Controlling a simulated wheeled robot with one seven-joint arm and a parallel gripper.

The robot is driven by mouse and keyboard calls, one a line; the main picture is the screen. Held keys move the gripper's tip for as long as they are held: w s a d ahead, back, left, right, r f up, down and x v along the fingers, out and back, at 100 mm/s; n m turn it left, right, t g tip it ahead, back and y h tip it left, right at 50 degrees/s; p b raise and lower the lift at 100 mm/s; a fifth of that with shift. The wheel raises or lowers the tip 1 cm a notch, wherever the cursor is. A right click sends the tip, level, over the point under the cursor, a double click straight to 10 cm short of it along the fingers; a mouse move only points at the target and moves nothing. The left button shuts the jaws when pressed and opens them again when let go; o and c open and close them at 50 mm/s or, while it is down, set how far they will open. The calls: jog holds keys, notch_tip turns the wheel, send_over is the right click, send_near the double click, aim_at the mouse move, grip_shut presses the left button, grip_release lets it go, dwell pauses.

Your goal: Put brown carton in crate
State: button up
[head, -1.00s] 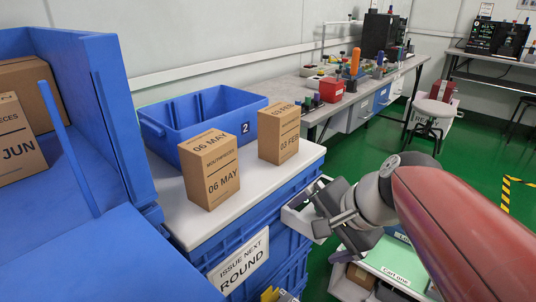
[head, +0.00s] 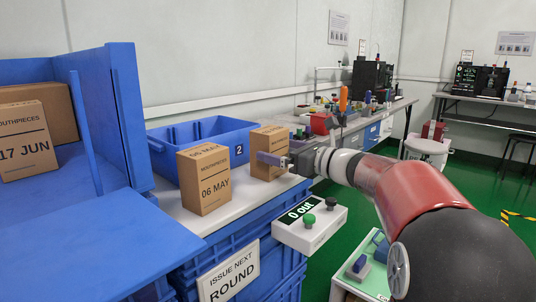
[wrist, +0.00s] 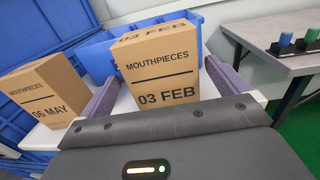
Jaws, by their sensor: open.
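A brown carton marked 06 MAY (head: 205,180) stands upright on the white top. A second brown carton (head: 266,140), marked 03 FEB in the wrist view (wrist: 158,65), stands to its right. My gripper (head: 272,160) is at the 03 FEB carton. In the wrist view its purple fingers are open, one on each side of that carton; I cannot tell whether they touch it. The 06 MAY carton (wrist: 45,92) is outside the left finger. The blue crate (head: 222,148) with a number 2 stands behind the cartons; its inside looks empty where visible.
A blue shelf unit (head: 125,110) at left holds a carton marked 17 JUN (head: 25,140) and another behind it. A box with two buttons and a "0 OUT" display (head: 312,232) sits at the front right. A workbench (head: 385,112) runs behind.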

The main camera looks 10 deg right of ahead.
jog(key=x, duration=0.4)
jog(key=shift+w+d+f, duration=0.1)
jog(key=c, duration=1.2)
